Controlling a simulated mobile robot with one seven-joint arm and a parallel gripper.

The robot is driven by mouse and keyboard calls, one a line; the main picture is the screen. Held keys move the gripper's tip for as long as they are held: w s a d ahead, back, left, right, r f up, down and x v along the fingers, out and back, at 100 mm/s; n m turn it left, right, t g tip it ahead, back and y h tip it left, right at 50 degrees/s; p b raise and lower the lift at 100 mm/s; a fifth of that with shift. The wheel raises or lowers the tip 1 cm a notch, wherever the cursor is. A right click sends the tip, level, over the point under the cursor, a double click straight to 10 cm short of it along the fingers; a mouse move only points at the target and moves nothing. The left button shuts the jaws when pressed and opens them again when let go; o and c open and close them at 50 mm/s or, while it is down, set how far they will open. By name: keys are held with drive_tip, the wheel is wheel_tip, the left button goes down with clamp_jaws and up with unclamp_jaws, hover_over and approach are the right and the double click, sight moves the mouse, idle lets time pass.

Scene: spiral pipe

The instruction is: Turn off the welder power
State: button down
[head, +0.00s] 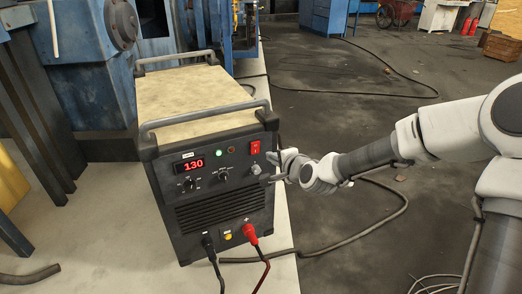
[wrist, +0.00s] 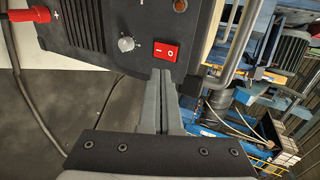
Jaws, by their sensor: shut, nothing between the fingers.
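The welder (head: 215,205) is a black box with a beige top and handles, standing upright on a pale floor strip. Its red display (head: 188,165) reads 130 and a green lamp (head: 219,153) is lit. The red power switch (head: 255,147) is at the upper right of the front panel. In the wrist view the switch (wrist: 165,52) shows I and O marks. My gripper (head: 268,168) is at the panel's right side, just below the switch. Its fingers (wrist: 163,76) are shut and empty, with tips close to the switch; I cannot tell whether they touch the panel.
A black plug (head: 208,245) and a red plug (head: 250,234) with cables are at the welder's lower front. Blue machinery (head: 85,50) stands behind and left. Cables (head: 370,225) lie on the dark floor at right, which is otherwise largely clear.

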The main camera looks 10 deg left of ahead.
sight(257, 143)
drive_tip(key=x, duration=0.2)
drive_tip(key=r+b+x, duration=0.1)
drive_tip(key=x, duration=0.4)
drive_tip(key=shift+w+a+r+b, duration=0.25)
drive_tip(key=shift+w+a+b, duration=0.05)
drive_tip(key=shift+w, duration=0.1)
drive_tip(key=shift+w+a+r, duration=0.1)
drive_tip(key=shift+w+a, duration=0.05)
drive_tip(key=shift+w, duration=0.05)
drive_tip(key=shift+w+a+r+p, duration=0.2)
drive_tip(key=shift+r+p, duration=0.15)
drive_tip(key=shift+p, duration=0.5)
drive_tip(key=shift+f, duration=0.3)
drive_tip(key=shift+r, duration=0.1)
drive_tip(key=shift+r, duration=0.75)
